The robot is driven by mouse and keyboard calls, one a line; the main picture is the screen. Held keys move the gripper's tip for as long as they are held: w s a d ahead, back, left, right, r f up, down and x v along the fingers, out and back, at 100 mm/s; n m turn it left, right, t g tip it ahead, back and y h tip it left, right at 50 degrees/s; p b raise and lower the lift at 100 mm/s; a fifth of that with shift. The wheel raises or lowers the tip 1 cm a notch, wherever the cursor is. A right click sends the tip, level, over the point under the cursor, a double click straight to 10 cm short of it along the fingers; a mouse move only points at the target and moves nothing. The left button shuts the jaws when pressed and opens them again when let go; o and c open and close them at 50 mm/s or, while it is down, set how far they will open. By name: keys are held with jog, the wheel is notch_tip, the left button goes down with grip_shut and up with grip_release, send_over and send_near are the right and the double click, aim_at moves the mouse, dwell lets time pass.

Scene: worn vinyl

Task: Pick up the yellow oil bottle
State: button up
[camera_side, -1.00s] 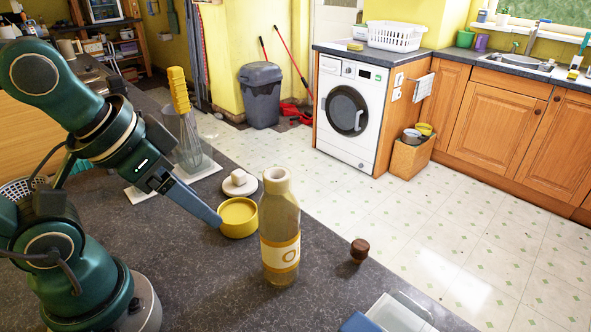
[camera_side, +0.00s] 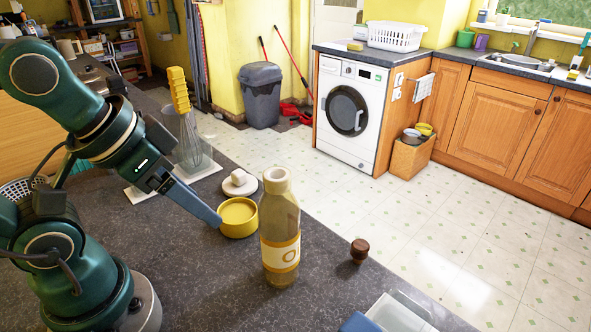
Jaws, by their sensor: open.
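The yellow oil bottle (camera_side: 281,228) stands upright on the dark speckled worktop. It is a translucent amber-yellow bottle with a pale neck ring and a white and orange label. My gripper (camera_side: 217,222) is to the left of the bottle, apart from it, with its blue-grey fingers pointing down and to the right. It is open, and nothing shows between the fingers. The fingertips appear beside the yellow bowl's left rim; I cannot tell whether they touch it.
A yellow bowl (camera_side: 239,230) sits between my gripper and the bottle. Behind it are a white lidded piece (camera_side: 240,185) and a whisk with a yellow handle (camera_side: 179,90). A brown stopper (camera_side: 359,251) and a clear container (camera_side: 398,315) lie to the right. The worktop in front of the bottle is clear.

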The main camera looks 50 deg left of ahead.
dwell(0.3)
jog(key=o, duration=0.5)
